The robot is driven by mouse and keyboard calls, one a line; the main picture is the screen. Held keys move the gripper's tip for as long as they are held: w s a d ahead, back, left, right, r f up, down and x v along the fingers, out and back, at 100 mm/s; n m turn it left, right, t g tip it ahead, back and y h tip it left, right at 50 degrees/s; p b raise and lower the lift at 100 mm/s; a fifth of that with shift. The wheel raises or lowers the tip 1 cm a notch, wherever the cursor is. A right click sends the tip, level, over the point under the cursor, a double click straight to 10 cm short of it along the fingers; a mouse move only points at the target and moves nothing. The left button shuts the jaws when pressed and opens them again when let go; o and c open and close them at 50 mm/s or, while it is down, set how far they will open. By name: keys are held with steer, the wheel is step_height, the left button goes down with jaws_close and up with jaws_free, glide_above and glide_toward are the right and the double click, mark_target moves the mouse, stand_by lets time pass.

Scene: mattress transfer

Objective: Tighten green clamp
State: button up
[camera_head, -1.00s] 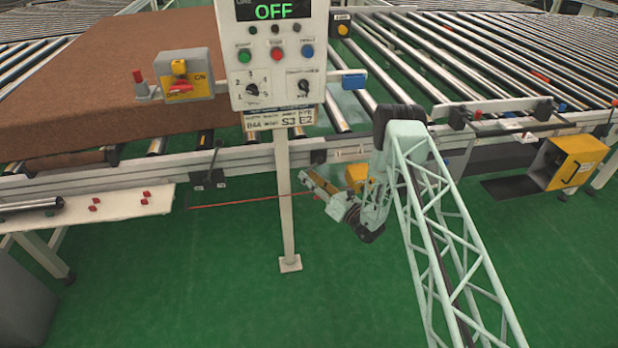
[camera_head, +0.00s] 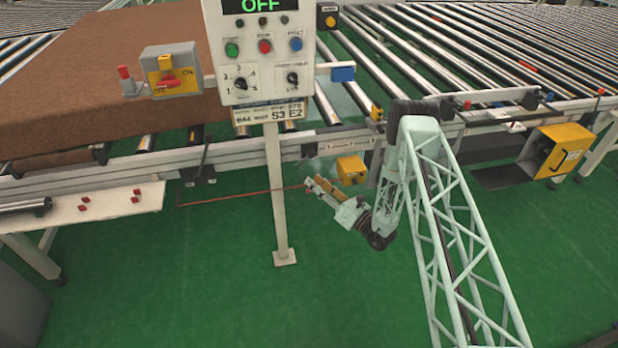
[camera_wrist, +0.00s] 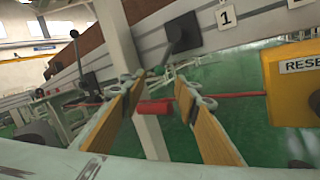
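My gripper (camera_head: 318,188) is below the conveyor's front rail, right of the control panel's post. In the wrist view its two yellow-brown fingers (camera_wrist: 160,92) are spread apart with nothing held between them. A dark square plate (camera_wrist: 182,32) with a grey-green rod is on the rail ahead, beyond the fingertips. A lever with a black knob (camera_wrist: 74,34) stands farther left along the rail; a dark lever fitting (camera_head: 207,160) also shows on the rail in the head view. I cannot tell for sure which of these is the green clamp.
A red cord with a red piece (camera_wrist: 155,107) runs behind the fingers. The yellow RESET box (camera_wrist: 292,82) is close on the right. The panel post (camera_head: 279,200) stands left of my gripper. The brown mattress (camera_head: 110,75) lies on rollers. Green floor below is clear.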

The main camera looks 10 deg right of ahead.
steer(key=shift+v, duration=1.6)
steer(key=shift+c, duration=0.5)
